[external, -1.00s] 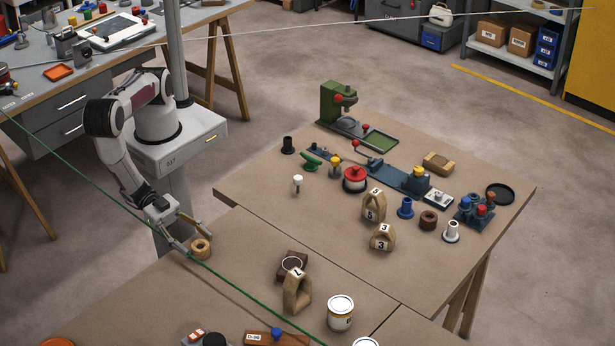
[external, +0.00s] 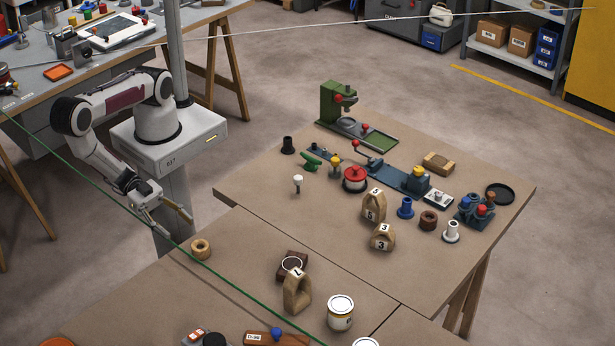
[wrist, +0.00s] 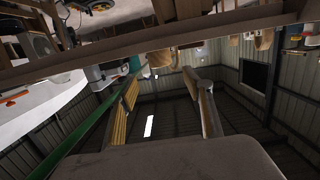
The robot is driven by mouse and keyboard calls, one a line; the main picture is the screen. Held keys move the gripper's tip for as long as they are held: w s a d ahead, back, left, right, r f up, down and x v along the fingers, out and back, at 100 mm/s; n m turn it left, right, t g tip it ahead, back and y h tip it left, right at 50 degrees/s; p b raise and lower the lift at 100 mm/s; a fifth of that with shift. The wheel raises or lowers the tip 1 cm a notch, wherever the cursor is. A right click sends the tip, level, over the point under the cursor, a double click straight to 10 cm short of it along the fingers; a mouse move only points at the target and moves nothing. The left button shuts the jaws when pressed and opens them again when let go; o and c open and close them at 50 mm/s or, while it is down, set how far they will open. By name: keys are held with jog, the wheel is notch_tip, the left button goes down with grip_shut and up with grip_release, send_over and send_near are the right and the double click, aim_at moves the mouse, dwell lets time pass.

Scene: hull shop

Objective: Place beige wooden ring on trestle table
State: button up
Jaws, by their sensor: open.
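The beige wooden ring (external: 201,249) lies flat on the near brown tabletop (external: 240,231), close to its left edge, in the external view. My gripper (external: 181,228) is open and empty, apart from the ring, up and to its left in the picture. In the wrist view my gripper (wrist: 163,82) shows its two fingers spread with nothing between them. A tan object beyond the fingertips there may be the ring; I cannot tell. A brown table with wooden trestle legs (external: 245,180) adjoins the near tabletop across a seam.
A dark block (external: 290,262), a wooden arch marked 7 (external: 297,292) and a white can (external: 340,313) stand right of the ring. A green line (external: 120,196) crosses the external view diagonally in front of my arm. Bare tabletop surrounds the ring.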

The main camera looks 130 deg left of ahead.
jog(key=shift+s+r, duration=0.1)
jog(key=shift+s, duration=0.4)
jog(key=shift+w, duration=0.1)
dwell(0.4)
